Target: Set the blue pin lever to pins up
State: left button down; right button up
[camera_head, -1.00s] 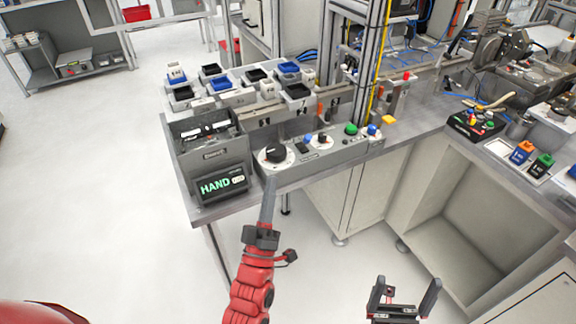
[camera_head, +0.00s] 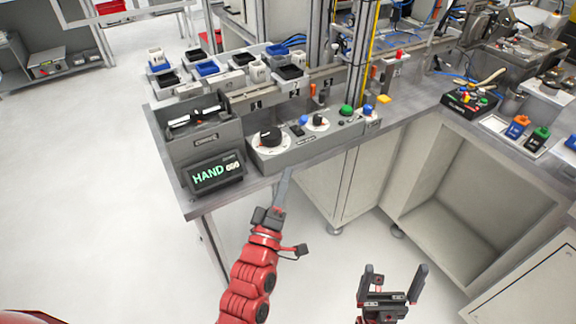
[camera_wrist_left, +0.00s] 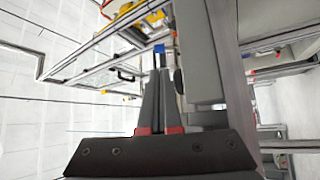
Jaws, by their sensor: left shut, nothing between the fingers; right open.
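The control panel (camera_head: 335,141) runs along the front edge of the bench. A small blue knob (camera_head: 304,119) stands between its two dials, and another blue piece (camera_head: 368,109) sits at its right end. I cannot tell which is the pin lever, nor its setting. My left gripper (camera_head: 287,174) is shut and empty, just in front of the panel, below and right of the large black dial. In the left wrist view, a blue piece (camera_wrist_left: 159,48) shows just beyond its shut fingertips (camera_wrist_left: 159,68); contact cannot be told. My right gripper (camera_head: 393,272) is open and empty, low before the cabinets.
The large black dial (camera_head: 270,137) and a green button (camera_head: 346,110) are on the same panel. A HAND display (camera_head: 214,174) stands at its left. A yellow upright (camera_head: 368,45) rises behind. The floor before the bench is clear.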

aim_at(301, 123)
pick_arm(q)
jog(key=p+x, duration=0.1)
jog(key=x, duration=1.1)
jog(key=shift+a+r+p, duration=0.1)
jog(key=shift+r+p, duration=0.05)
jog(key=shift+p, duration=0.2)
jog(key=shift+w+a+y, duration=0.1)
jog(key=shift+a+y, duration=0.05)
jog(key=shift+y, duration=0.15)
